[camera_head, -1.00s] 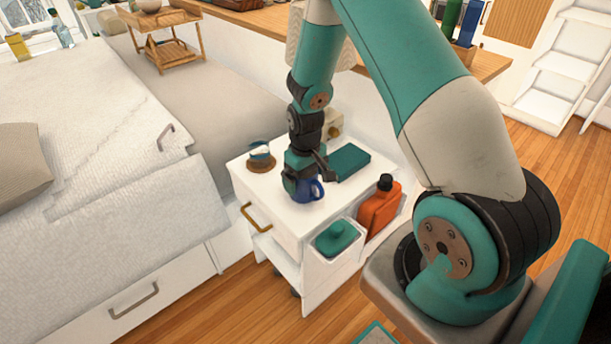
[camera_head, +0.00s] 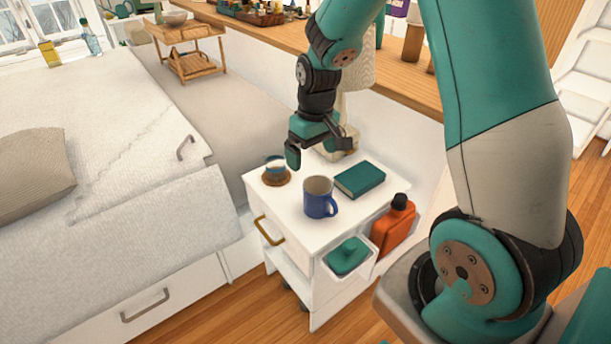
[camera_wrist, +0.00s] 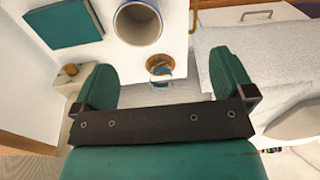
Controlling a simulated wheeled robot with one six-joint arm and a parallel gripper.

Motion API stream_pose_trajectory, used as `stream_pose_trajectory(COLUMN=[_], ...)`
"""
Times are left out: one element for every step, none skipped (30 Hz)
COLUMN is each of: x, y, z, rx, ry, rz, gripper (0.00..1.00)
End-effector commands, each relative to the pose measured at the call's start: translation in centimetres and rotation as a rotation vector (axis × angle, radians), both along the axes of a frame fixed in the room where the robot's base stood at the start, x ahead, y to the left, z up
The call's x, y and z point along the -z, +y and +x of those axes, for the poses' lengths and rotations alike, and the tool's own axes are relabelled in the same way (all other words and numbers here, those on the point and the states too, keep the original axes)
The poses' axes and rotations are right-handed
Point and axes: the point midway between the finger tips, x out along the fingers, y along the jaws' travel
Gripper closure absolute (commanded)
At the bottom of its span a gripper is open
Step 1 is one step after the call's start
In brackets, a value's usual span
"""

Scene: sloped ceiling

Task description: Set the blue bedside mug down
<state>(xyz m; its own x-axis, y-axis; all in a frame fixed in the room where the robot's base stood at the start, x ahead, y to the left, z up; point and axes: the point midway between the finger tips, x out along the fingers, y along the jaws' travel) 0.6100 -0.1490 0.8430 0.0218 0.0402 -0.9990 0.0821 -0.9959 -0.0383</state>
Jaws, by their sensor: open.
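The blue mug (camera_head: 319,199) stands upright on the white bedside cabinet top (camera_head: 293,219), its handle to the right in the head view. In the wrist view the mug (camera_wrist: 138,23) shows from above, beyond the fingertips, with a pale, empty-looking inside. My gripper (camera_head: 318,154) is open and empty, raised above and behind the mug and apart from it. In the wrist view its two green fingers (camera_wrist: 165,82) are wide apart with nothing held between them.
A glass on a round wooden coaster (camera_head: 277,179) stands left of the mug. A teal book (camera_head: 360,180) lies to the right. A lamp (camera_head: 357,75) stands behind. An orange bottle (camera_head: 392,228) and a bin with a teal item (camera_head: 347,256) hang at the cabinet's side.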

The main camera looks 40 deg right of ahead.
Motion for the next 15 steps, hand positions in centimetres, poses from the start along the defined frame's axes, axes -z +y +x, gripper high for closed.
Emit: stream_pose_trajectory(x=[-2.1, -3.4, -5.1, -6.4, -7.6, -9.1, -10.1, -11.0, -12.0, -12.7, -13.2, -13.8, -14.1, -14.4, -14.7], y=[2.3, 3.9, 6.1, 7.8, 9.4, 11.4, 12.7, 13.9, 15.3, 16.2, 16.9, 17.7, 18.2, 18.5, 18.9], z=[-0.7, -1.4, -2.6, -3.6, -4.9, -6.7, -8.2, -9.6, -11.6, -13.0, -14.4, -16.0, -17.1, -18.1, -19.1], rx=[-0.043, -0.070, -0.110, -0.144, -0.177, -0.224, -0.258, -0.292, -0.336, -0.367, -0.394, -0.430, -0.453, -0.471, -0.494], ry=[-0.023, -0.034, -0.046, -0.056, -0.063, -0.072, -0.076, -0.081, -0.085, -0.087, -0.087, -0.089, -0.089, -0.088, -0.089], rz=[0.025, 0.044, 0.073, 0.096, 0.119, 0.149, 0.169, 0.190, 0.214, 0.231, 0.245, 0.262, 0.275, 0.283, 0.294], gripper=[0.00, 0.00, 0.00, 0.00, 0.00, 0.00, 0.00, 0.00, 0.00, 0.00, 0.00, 0.00, 0.00, 0.00, 0.00])
